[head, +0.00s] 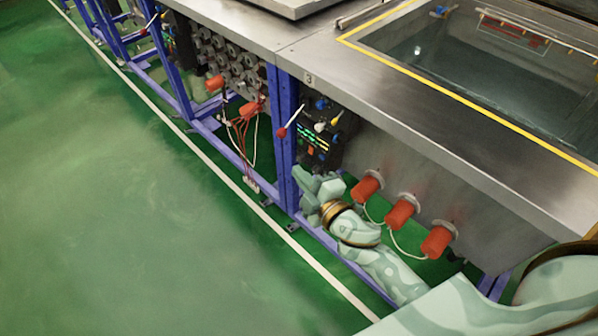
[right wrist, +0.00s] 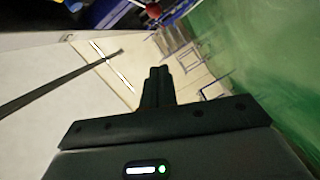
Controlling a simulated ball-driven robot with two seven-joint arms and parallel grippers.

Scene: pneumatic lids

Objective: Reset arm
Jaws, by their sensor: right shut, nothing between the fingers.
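My right arm comes in from the lower right in the head view. Its gripper (head: 308,180) is in front of the blue frame post, close to the dark control box (head: 318,140) with green lights. I cannot tell whether it touches anything. In the right wrist view the dark fingers of the right gripper (right wrist: 158,75) are together and hold nothing. My left gripper is in neither view.
The steel tank (head: 480,130) with a yellow border is at the upper right. Red cylinders (head: 400,214) with white cables stick out below the bench. Blue posts (head: 284,130) stand along the bench. The green floor (head: 110,210) at left is clear.

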